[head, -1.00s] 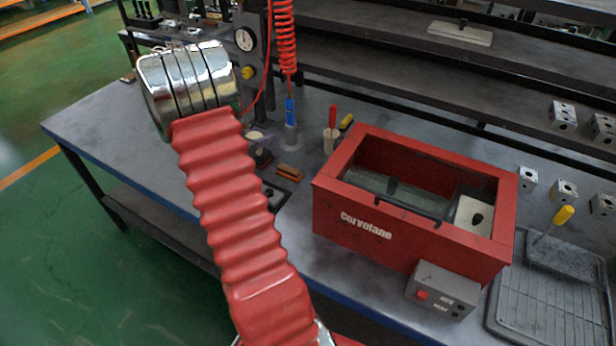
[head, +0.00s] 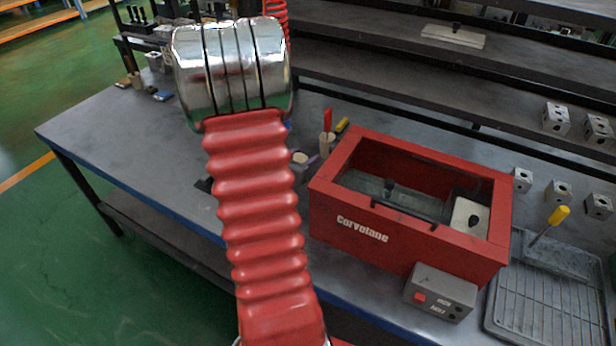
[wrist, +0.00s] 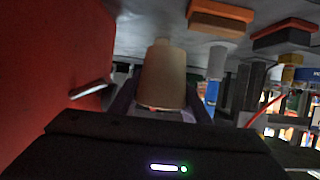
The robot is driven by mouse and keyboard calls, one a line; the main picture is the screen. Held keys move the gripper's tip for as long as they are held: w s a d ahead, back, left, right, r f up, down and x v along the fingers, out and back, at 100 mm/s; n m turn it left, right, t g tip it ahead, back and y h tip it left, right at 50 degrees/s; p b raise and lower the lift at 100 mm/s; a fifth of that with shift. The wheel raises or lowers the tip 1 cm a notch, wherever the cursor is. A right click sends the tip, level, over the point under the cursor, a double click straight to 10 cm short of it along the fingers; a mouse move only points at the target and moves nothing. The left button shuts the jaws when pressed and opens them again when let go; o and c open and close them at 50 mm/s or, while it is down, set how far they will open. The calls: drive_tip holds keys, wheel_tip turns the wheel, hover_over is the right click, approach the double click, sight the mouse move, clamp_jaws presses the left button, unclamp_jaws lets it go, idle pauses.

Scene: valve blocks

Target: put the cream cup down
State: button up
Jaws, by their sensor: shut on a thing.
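The cream cup (wrist: 165,72) is between the fingers of my gripper (wrist: 163,104) in the wrist view. The gripper is shut on it. The wrist view looks upside down, with the bench top along its upper part. I cannot tell whether the cup touches the bench. In the head view a small part of the cup (head: 300,158) shows between my red arm sleeve and the red box. Most of the gripper is hidden behind my arm there.
The red box (head: 365,238) is close beside the cup; its red side (wrist: 50,60) fills the wrist view's left. A holder (head: 327,146) with red and yellow handles stands behind. An orange block (wrist: 222,17) is nearby. The bench's left part (head: 120,125) is clear.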

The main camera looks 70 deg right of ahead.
drive_tip(key=shift+s+a+f, duration=0.1)
drive_tip(key=shift+s+f, duration=0.2)
drive_tip(key=shift+f, duration=0.6)
drive_tip(key=shift+s+f, duration=0.25)
drive_tip(key=shift+f, duration=0.6)
drive_tip(key=shift+f, duration=0.1)
wheel_tip(320, 180, down, 2)
drive_tip(key=shift+f, duration=0.1)
drive_tip(key=shift+s+f, duration=0.2)
drive_tip(key=shift+f, duration=0.35)
drive_tip(key=o, duration=1)
drive_tip(key=shift+f, duration=0.1)
